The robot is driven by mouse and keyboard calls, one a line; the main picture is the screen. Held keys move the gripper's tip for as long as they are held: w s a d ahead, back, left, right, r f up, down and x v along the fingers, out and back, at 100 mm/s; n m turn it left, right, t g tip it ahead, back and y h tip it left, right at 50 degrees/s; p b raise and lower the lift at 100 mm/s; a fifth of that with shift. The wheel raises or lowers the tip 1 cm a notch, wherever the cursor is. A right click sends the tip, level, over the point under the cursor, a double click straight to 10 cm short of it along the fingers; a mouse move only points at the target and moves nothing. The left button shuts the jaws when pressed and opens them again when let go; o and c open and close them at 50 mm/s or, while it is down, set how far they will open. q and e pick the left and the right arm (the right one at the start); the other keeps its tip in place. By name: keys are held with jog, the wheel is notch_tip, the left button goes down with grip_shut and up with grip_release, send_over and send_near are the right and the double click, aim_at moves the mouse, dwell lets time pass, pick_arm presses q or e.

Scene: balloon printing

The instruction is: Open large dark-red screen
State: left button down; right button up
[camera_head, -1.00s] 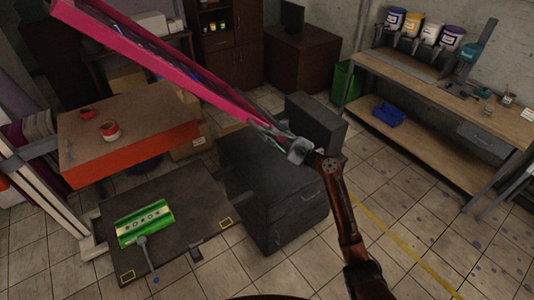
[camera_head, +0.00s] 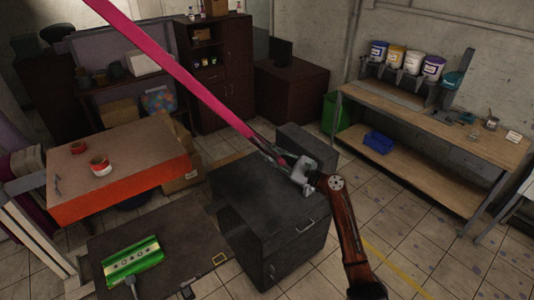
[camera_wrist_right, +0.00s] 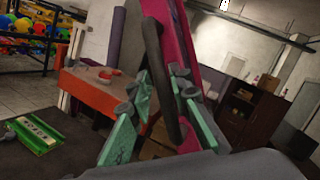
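The large dark-red screen (camera_head: 205,92) shows as a long magenta bar, nearly edge-on, slanting from the top left down to my right gripper (camera_head: 284,160). It is tilted up, well above the dark cabinet. In the right wrist view the screen's magenta frame (camera_wrist_right: 186,55) rises behind a curved dark handle (camera_wrist_right: 163,75). The teal fingers of my right gripper (camera_wrist_right: 165,88) lie on both sides of this handle, their tips close to it, and appear shut on it. The exact contact is partly hidden. My left gripper is not in view.
A dark cabinet (camera_head: 265,205) stands below the right gripper. An orange-sided table (camera_head: 130,150) with red tape rolls stands left. A green-and-white item (camera_head: 132,262) lies on a dark surface (camera_head: 195,250). A wooden workbench (camera_head: 450,135) with paint buckets is right. Tiled floor lies between cabinet and bench.

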jog(key=shift+o, duration=1.1)
jog(key=shift+s+d+f, duration=0.1)
jog(key=shift+d+f, duration=0.05)
jog(key=shift+d, duration=0.1)
jog(key=v, duration=1.1)
jog(key=shift+s+d, duration=0.2)
jog(key=shift+d, duration=0.1)
jog(key=shift+a, duration=0.1)
